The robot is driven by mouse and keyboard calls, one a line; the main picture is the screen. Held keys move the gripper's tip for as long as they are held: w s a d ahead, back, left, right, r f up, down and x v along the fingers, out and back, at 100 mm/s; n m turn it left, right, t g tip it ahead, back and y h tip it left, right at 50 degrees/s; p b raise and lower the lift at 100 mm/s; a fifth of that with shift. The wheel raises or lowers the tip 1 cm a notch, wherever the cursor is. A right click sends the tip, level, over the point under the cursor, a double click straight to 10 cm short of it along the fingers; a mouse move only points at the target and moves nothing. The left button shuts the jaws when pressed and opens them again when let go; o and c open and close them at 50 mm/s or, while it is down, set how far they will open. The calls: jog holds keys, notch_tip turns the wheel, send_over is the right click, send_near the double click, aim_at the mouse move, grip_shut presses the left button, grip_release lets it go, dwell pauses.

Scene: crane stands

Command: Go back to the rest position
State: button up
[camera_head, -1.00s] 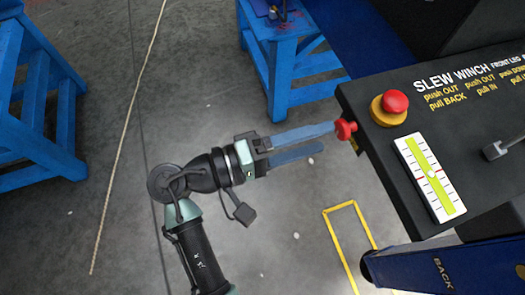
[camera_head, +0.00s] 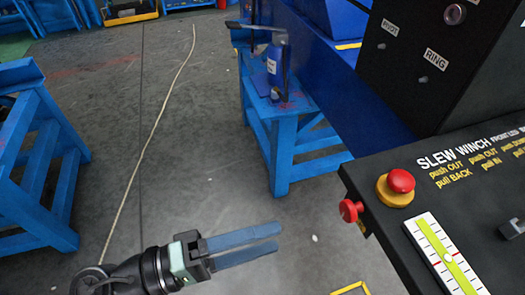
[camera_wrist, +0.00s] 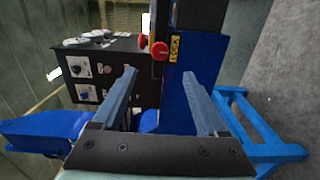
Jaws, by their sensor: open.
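My gripper (camera_head: 244,246) shows low in the head view, with its two long blue fingers apart and nothing between them. It points right, left of the black control panel (camera_head: 380,205) and apart from it. A red knob (camera_head: 350,211) sticks out of the panel's left side, above and to the right of the fingertips. In the wrist view both fingers (camera_wrist: 160,90) spread wide, and the red knob (camera_wrist: 160,50) shows ahead beyond them.
A red mushroom button (camera_head: 400,181) and a white level scale (camera_head: 443,255) sit on the panel top. A blue stand (camera_head: 282,150) bearing a blue bottle jack (camera_head: 275,65) stands behind. Another blue stand (camera_head: 35,190) is at left. Open floor lies between, with a rope (camera_head: 150,140) along it.

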jog(key=w+d+r+t+y, duration=0.1)
jog(key=w+r+t+y, duration=0.4)
jog(key=w, duration=0.7)
jog(key=w+r+m+t+y, duration=0.1)
jog(key=w+r+t+y, duration=0.2)
jog(key=r, duration=0.4)
jog(key=w+r+m+t+y, duration=0.1)
jog(key=w+r+t+y, duration=0.15)
jog(key=r, duration=0.45)
jog(key=s+r+m+t+y, duration=0.1)
jog(key=s+r+t+y, duration=0.2)
jog(key=r, duration=0.9)
jog(key=s+r+t+y, duration=0.3)
jog(key=s+r+t, duration=0.4)
jog(key=r, duration=0.5)
jog(key=shift+s+d+r+m+t, duration=0.15)
jog(key=shift+s+r+m+t, duration=0.2)
jog(key=shift+s, duration=0.8)
jog(key=shift+y, duration=0.25)
